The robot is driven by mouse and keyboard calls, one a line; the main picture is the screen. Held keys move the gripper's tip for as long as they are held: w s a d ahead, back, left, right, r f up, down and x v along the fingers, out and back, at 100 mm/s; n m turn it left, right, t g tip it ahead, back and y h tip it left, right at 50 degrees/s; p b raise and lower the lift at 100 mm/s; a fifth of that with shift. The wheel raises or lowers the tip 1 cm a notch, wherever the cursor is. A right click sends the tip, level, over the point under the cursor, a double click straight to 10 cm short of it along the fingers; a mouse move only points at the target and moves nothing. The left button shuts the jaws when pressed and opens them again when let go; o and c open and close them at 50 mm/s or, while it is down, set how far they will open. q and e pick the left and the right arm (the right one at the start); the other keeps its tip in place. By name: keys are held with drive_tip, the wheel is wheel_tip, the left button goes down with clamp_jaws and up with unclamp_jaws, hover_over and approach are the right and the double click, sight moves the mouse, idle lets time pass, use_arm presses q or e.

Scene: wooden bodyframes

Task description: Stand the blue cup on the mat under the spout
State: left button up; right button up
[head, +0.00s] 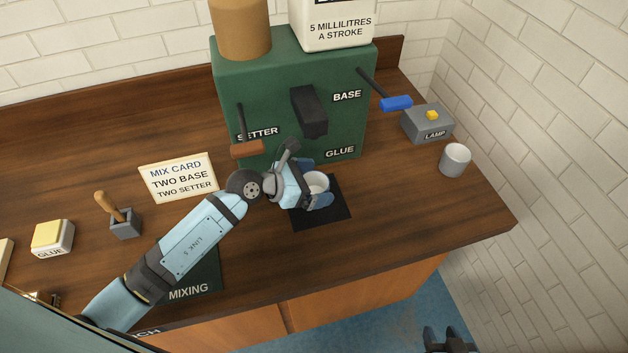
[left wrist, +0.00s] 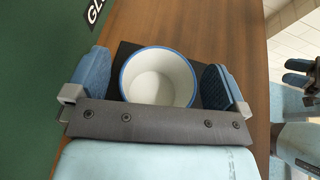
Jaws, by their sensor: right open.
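The blue cup (head: 318,181) has a pale inside, and its blue rim shows in the left wrist view (left wrist: 160,78). It is upright over the black mat (head: 338,212), in front of the dark spout (head: 310,112); whether its base touches the mat is hidden. My left gripper (head: 312,184) has its blue fingers on either side of the cup, also in the left wrist view (left wrist: 156,80). My right gripper (head: 451,341) is open and empty at the bottom edge, away from the counter.
The green dispenser (head: 265,80) stands behind the mat, with a brown-handled lever (head: 247,149) and a blue-handled lever (head: 396,103). A grey lamp box (head: 427,124) and a pale cup (head: 455,160) are on the right. The mix card (head: 180,178) stands left of the mat.

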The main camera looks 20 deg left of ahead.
use_arm(q)
drive_tip(key=shift+a, duration=0.1)
drive_tip(key=b+v, duration=0.1)
drive_tip(key=v, duration=1.2)
drive_tip(key=shift+s+a+r+b, duration=0.2)
drive_tip(key=shift+r+b, duration=0.1)
drive_tip(key=shift+b, duration=0.05)
drive_tip(key=shift+d+f, duration=0.1)
